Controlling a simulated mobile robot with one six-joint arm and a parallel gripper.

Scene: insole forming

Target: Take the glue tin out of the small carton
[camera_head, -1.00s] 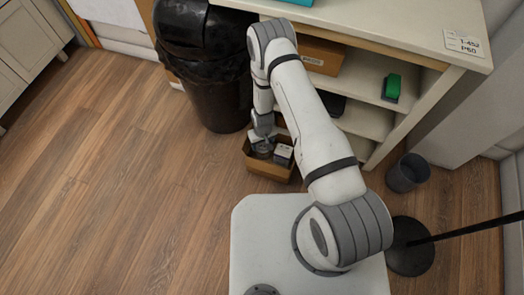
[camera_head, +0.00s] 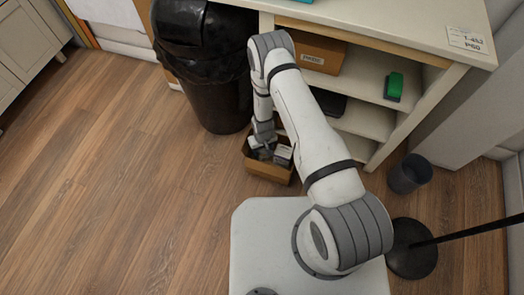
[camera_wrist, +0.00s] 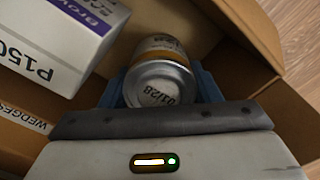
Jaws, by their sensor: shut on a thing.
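The small carton (camera_head: 264,172) stands open on the wooden floor in front of the shelf. In the wrist view its cardboard wall (camera_wrist: 256,38) surrounds the glue tin (camera_wrist: 158,84), a silver tin with a brown band and "01/28" on its end. My gripper (camera_wrist: 160,88) has a blue finger on each side of the tin and is shut on it, inside or just over the carton. In the head view my gripper (camera_head: 264,143) is down at the carton, and the tin is hard to make out there.
A white box marked "P150" (camera_wrist: 62,40) lies close beside the tin in the carton. A black bin (camera_head: 212,95) stands behind to the left. The shelf unit (camera_head: 385,125) is behind to the right. A small grey bin (camera_head: 409,174) stands at right. The floor at left is clear.

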